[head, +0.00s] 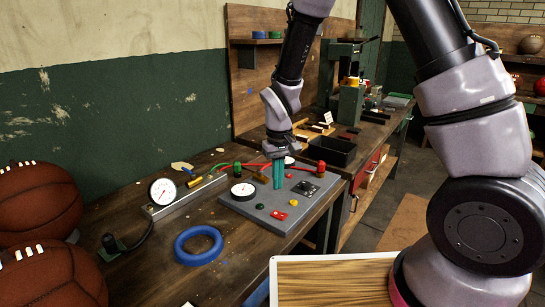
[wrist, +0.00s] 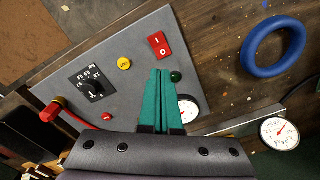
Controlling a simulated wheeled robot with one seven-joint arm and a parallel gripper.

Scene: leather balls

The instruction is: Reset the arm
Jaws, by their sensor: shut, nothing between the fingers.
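My gripper (head: 278,174) hangs from my arm above the grey control panel on the workbench. Its green fingers are shut together with nothing between them. In the wrist view the closed gripper (wrist: 161,80) points over the grey panel (wrist: 130,40), close to a dark green button (wrist: 176,76) and a red rocker switch (wrist: 159,44). I cannot tell whether the fingertips touch the panel. A yellow button (wrist: 124,63) and a black rotary knob (wrist: 93,85) lie to the left of the fingers. A round gauge (wrist: 188,108) is partly hidden behind the gripper.
A blue ring (head: 198,245) lies on the bench in front of the panel. A white gauge (head: 163,191) stands on a metal bar to the left. Brown leather balls (head: 45,275) fill the lower left. A black bin (head: 331,151) and a press (head: 350,100) stand behind.

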